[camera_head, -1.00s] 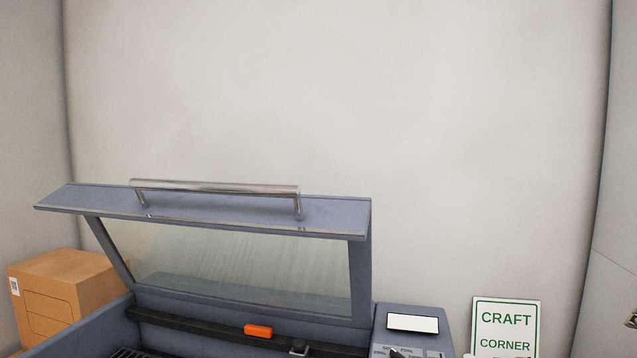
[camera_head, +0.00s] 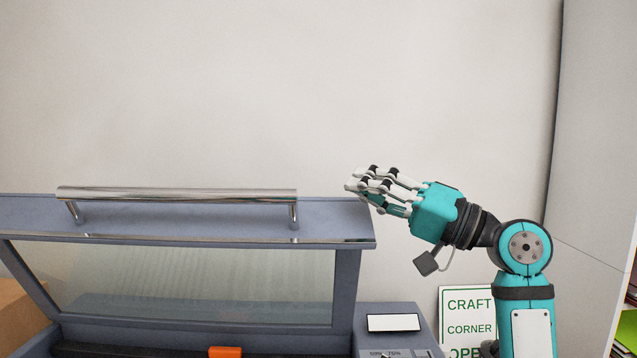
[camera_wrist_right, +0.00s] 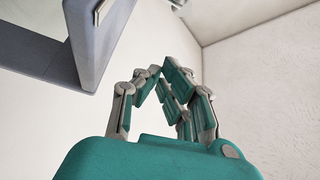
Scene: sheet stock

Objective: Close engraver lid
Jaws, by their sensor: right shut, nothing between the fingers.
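The engraver lid (camera_head: 215,218) stands raised, a blue-grey frame with a glass window (camera_head: 190,285) and a metal bar handle (camera_head: 180,194) along its top edge. My right gripper (camera_head: 362,184) is shut and empty. In the head view it shows just right of the lid's upper right corner, level with the handle. In the right wrist view its fingers (camera_wrist_right: 160,75) close together, and the lid's edge (camera_wrist_right: 95,50) shows at upper left, apart from them. The engraver's body is mostly below the head view. My left gripper is not in view.
The engraver's control panel with a white screen (camera_head: 393,322) is below my right arm. A Craft Corner sign (camera_head: 466,315) stands right of it. A cardboard box (camera_head: 18,318) is at lower left. An orange piece (camera_head: 225,352) lies inside the engraver. The wall behind is bare.

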